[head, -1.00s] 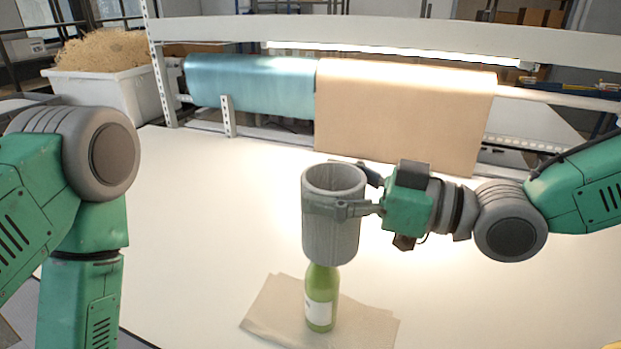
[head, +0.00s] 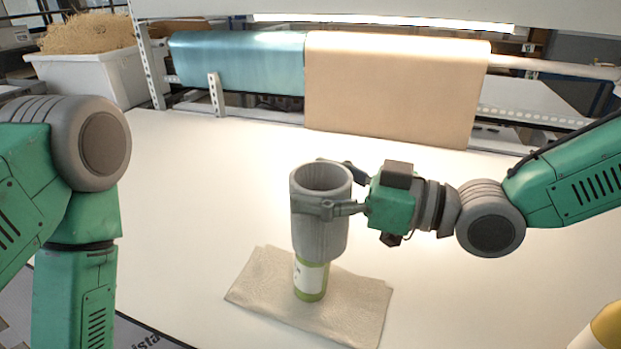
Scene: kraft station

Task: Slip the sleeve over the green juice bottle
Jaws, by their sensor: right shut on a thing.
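The sleeve (head: 319,236) is a grey, open-topped cylinder held upright in the head view. My right gripper (head: 340,190) is shut on it from the right, near its upper half. The green juice bottle (head: 311,281) stands upright below, with a white label and a green base showing. The sleeve's lower end covers the bottle's neck and upper part from view. The bottle appears to be inside the sleeve's bottom opening. My left arm shows at the left edge, but its gripper is out of view.
Blue and brown paper rolls (head: 400,95) hang at the back. A white bin of shredded paper (head: 85,75) is at back left. A yellow-and-white object (head: 602,328) is at bottom right.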

